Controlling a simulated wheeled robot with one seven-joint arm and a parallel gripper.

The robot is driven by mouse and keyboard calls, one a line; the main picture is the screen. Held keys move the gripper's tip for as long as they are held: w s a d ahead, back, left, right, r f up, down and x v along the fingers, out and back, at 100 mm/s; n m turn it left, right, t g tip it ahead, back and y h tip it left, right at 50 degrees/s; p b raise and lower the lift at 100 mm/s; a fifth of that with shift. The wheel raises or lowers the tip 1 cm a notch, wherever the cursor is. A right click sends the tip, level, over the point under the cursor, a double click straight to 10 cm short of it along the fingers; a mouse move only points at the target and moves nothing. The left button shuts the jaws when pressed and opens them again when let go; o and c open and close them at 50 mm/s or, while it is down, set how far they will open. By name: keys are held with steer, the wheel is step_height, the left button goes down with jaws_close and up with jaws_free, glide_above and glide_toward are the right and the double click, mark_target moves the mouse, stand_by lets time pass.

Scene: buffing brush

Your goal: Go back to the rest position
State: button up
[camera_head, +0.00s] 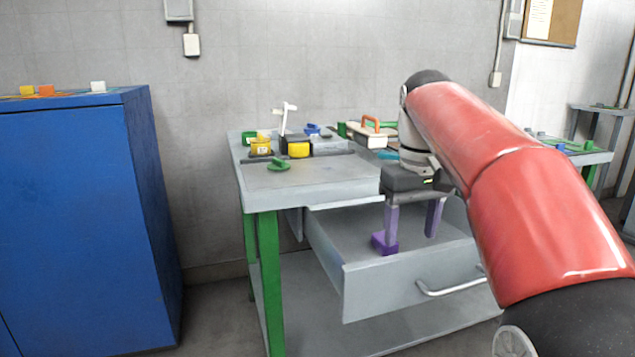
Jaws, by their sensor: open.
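My red arm reaches in from the right, and my gripper (412,236) points down into the open drawer (385,285) of the workbench. Its two fingers are spread apart with nothing visible between them. A small purple block-like object (384,244) lies in the drawer at the tip of the left finger. From this view I cannot tell whether the finger touches it. The arm hides part of the bench's right side.
The grey workbench top (335,178) has free room at its front. On it are a green object (279,165), yellow containers (298,149) and a tray with an orange handle (370,130). A blue cabinet (80,220) stands at left, another table (575,155) at right.

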steer(key=s+f+m+t, duration=0.3)
steer(key=s+f+t, duration=0.2)
steer(key=s+f, duration=1.2)
steer(key=s, duration=0.3)
steer(key=shift+s+f, duration=0.3)
steer(key=shift+o, duration=0.5)
